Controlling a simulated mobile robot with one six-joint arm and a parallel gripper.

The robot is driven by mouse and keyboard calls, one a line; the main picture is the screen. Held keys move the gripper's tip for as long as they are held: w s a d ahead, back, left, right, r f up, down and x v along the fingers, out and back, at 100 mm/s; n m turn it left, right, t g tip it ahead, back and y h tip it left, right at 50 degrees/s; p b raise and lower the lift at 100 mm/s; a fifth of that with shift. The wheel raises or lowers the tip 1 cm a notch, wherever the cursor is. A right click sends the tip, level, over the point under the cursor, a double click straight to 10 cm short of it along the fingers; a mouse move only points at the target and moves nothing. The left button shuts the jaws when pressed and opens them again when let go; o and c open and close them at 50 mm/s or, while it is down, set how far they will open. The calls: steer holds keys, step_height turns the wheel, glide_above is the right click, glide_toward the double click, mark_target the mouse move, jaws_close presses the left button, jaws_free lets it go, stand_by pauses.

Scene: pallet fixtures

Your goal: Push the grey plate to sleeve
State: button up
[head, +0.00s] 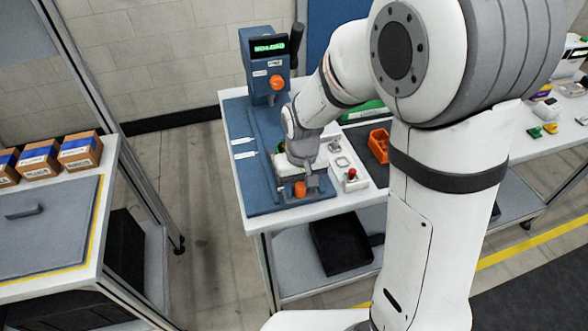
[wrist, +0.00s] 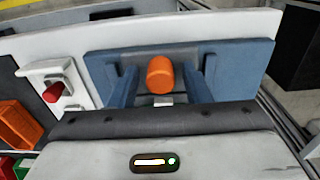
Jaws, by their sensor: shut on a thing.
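My gripper (head: 308,176) is low over the near end of a blue fixture (head: 262,198) on the white bench. Its jaws are closed, but what lies between them is hidden. The orange cylinder (head: 300,189) is at the bench's near side, close to my gripper. A small light grey piece (wrist: 163,99) shows just above my gripper's body in the wrist view. No sleeve can be made out clearly.
A blue post with a green display (head: 268,50) stands at the fixture's far end. A red-button box (head: 351,180) and an orange bin (head: 378,146) are to the right. On the left bench, a grey panel with a handle (head: 60,240) lies near cardboard boxes (head: 80,150).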

mark_target(284, 148)
steer(key=shift+w+a+f+p, duration=0.3)
steer(key=shift+w+a, duration=0.4)
steer(key=shift+w, duration=1.65)
steer(key=shift+w+a+f+p, duration=0.3)
steer(key=shift+w+a, duration=0.35)
steer(key=shift+w, duration=1.65)
steer(key=shift+w+a+f+p, duration=0.25)
steer(key=shift+w+a, duration=0.45)
steer(key=shift+w, duration=1.65)
steer(key=shift+r, duration=0.1)
steer(key=o, duration=0.4)
steer(key=shift+o, duration=0.2)
steer(key=shift+r, duration=0.1)
steer(key=shift+w+a+r+g+p, duration=0.1)
steer(key=shift+w+r+g+p, duration=0.1)
steer(key=shift+r+p, duration=0.35)
steer(key=shift+w+r+g+p, duration=0.1)
steer(key=shift+w+r+p, duration=0.05)
steer(key=shift+r+p, duration=1.9)
steer(key=shift+r, duration=1.55)
